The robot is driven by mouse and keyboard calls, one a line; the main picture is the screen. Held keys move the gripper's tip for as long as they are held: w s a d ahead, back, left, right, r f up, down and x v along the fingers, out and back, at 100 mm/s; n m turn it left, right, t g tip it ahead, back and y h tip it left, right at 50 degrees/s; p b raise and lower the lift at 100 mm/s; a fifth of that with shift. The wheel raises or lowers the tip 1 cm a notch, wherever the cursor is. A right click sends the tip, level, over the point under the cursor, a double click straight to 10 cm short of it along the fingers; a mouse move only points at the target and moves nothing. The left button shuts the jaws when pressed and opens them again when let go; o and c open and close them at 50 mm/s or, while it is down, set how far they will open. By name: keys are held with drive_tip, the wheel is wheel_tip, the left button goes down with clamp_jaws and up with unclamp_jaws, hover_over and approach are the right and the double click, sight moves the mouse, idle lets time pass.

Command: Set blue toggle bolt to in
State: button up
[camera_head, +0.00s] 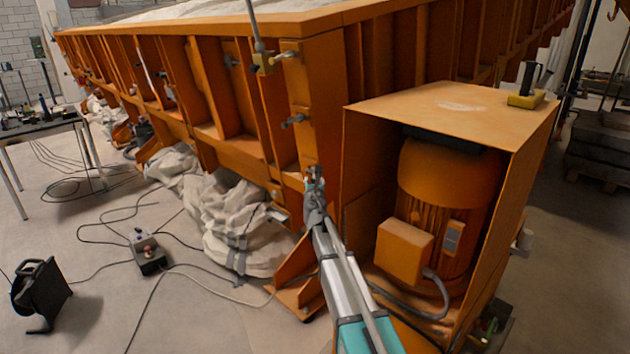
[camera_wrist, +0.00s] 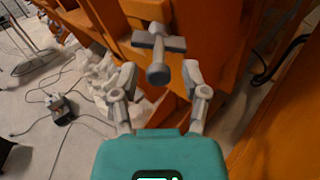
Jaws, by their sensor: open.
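A grey T-shaped toggle bolt (camera_wrist: 160,43) stands out from an orange bracket in the upper middle of the wrist view. No clear blue shows on it. My gripper (camera_wrist: 159,68) is open, with one finger on each side of the bolt's near round end in the picture. I cannot tell how much depth lies between them; no contact shows. In the head view my gripper (camera_head: 314,178) is close to the orange frame's corner post. A blue-grey toggle bolt (camera_head: 294,121) is on that post above it. I cannot tell if both views show the same bolt.
An orange motor housing (camera_head: 455,112) stands close to the right of my arm. A yellow block with a rod (camera_head: 263,62) is higher on the frame (camera_head: 328,75). White sacks (camera_head: 235,225), cables and a control box (camera_head: 148,254) lie on the floor at left.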

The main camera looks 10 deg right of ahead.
drive_tip(key=shift+w+d, duration=0.15)
drive_tip(key=shift+w, duration=0.7)
drive_tip(key=shift+c, duration=0.2)
